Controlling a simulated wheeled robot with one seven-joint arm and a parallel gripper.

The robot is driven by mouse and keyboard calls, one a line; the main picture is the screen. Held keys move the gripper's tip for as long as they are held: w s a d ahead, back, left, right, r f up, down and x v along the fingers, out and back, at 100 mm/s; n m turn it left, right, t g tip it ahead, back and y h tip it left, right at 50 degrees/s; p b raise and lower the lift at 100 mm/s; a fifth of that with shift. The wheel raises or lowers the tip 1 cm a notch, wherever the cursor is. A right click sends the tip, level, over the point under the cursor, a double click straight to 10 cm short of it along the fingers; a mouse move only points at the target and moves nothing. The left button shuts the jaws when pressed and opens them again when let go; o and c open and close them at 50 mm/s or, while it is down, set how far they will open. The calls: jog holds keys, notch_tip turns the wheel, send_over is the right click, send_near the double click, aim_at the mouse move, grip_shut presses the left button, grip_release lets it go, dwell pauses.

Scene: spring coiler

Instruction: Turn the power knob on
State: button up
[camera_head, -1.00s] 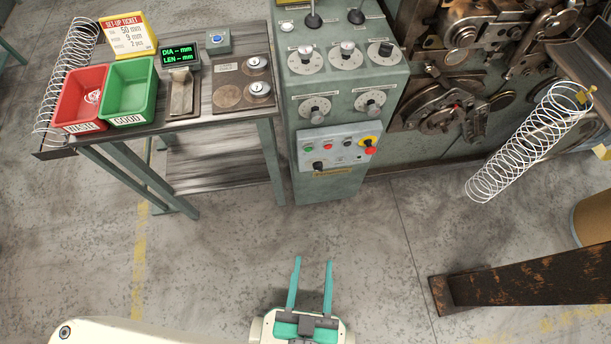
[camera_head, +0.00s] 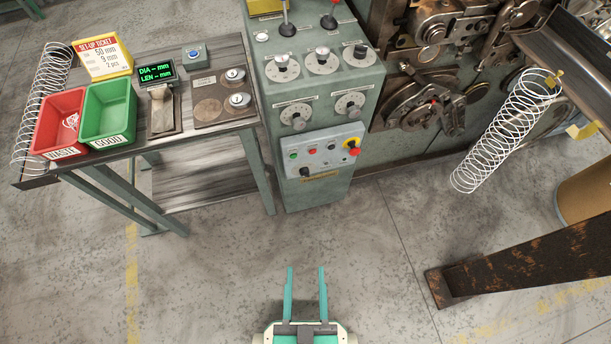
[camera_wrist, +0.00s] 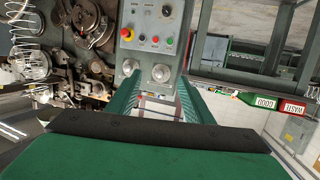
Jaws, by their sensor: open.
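A small control panel (camera_head: 320,153) is on the front of the green-grey machine cabinet. A black knob (camera_head: 305,171), which looks like the power knob, sits at its lower left; its label is too small to read. The knob also shows upside down near the top of the wrist view (camera_wrist: 166,11). My gripper (camera_head: 306,270) is open and empty, with two teal fingers pointing towards the cabinet. It is well short of the panel in the head view and touches nothing.
A red and yellow stop button (camera_head: 352,148) and small buttons share the panel. Larger dials (camera_head: 323,61) are above. A side table (camera_head: 160,144) with red and green bins stands left. A rusty beam (camera_head: 520,258) is at right. Floor before the cabinet is clear.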

jog(key=w+d+f+n, duration=0.2)
jog(key=w+f+n, duration=0.25)
jog(key=f, duration=0.45)
jog(key=n+t+y, duration=0.2)
jog(key=n+y, duration=0.1)
jog(key=n, duration=0.5)
send_near(305, 173)
jog(key=w+a+f, duration=0.1)
jog(key=w, duration=0.6)
jog(key=shift+w, duration=0.4)
jog(key=shift+a+f, duration=0.15)
jog(key=c, duration=1)
jog(key=shift+c, duration=0.2)
